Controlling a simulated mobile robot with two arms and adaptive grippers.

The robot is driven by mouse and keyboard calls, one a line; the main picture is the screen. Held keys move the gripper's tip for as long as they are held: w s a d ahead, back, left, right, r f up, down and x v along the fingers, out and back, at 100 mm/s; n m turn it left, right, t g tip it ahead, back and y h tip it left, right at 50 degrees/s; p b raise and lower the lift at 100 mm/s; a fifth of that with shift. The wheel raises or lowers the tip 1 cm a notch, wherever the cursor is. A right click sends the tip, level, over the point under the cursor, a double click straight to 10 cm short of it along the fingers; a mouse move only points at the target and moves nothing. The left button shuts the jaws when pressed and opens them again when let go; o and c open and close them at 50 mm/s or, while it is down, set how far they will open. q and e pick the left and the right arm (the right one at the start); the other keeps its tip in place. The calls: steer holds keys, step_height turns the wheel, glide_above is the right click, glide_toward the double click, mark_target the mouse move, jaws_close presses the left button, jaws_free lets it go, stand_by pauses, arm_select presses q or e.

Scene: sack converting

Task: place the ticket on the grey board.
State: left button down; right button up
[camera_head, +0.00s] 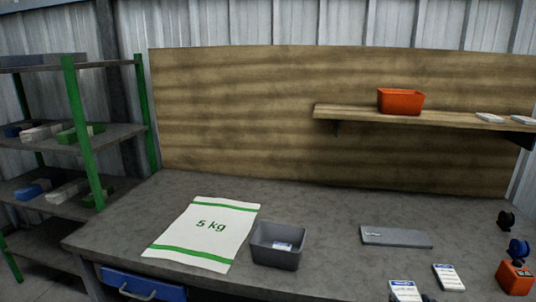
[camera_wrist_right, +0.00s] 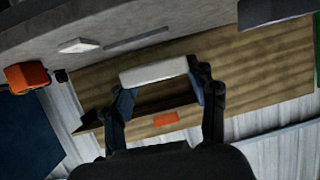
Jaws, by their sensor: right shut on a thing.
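A white ticket with a blue band (camera_head: 405,290) shows at the bottom edge of the head view. My right gripper (camera_wrist_right: 160,82) is shut on this ticket, which appears as a pale slab (camera_wrist_right: 154,72) between the fingertips in the wrist view. In the head view only dark bits of the gripper show beside the ticket. The grey board (camera_head: 395,236) lies flat on the bench, farther back than the held ticket; it is a thin grey strip in the wrist view (camera_wrist_right: 137,38). Nothing lies on top of the board. My left gripper is not in view.
Another blue-and-white ticket (camera_head: 448,277) lies on the bench right of the held one. A grey bin (camera_head: 277,246) with a small labelled item inside and a 5 kg sack (camera_head: 205,234) are left. An orange device (camera_head: 515,278) and dark spools (camera_head: 506,219) stand right. Bench behind the board is clear.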

steer(key=s+a+r+n+y+p, duration=0.1)
steer(key=s+a+r, duration=0.15)
steer(key=a, duration=0.45)
steer(key=s+a+r+n+y, duration=0.1)
steer(key=s+a, duration=0.2)
steer(key=a, duration=0.3)
steer(key=w+d+f, duration=0.1)
steer(key=d, duration=0.3)
steer(key=w+d+f+m+h+b, duration=0.1)
steer(key=w+d, duration=0.1)
steer(key=d, duration=0.2)
steer(key=w+d+f+h, duration=0.1)
steer(key=w+d, duration=0.1)
steer(key=d, duration=0.2)
steer(key=shift+w+f+m+b, duration=0.1)
steer(key=shift+f+m+b, duration=0.2)
steer(key=w+d+r+m+h, duration=0.1)
steer(key=w+d+r+h, duration=0.1)
steer(key=d, duration=0.9)
steer(key=shift+w+d+r+m+b, duration=0.35)
steer(key=shift+w+r+m+b, duration=0.1)
steer(key=shift+w+r, duration=0.1)
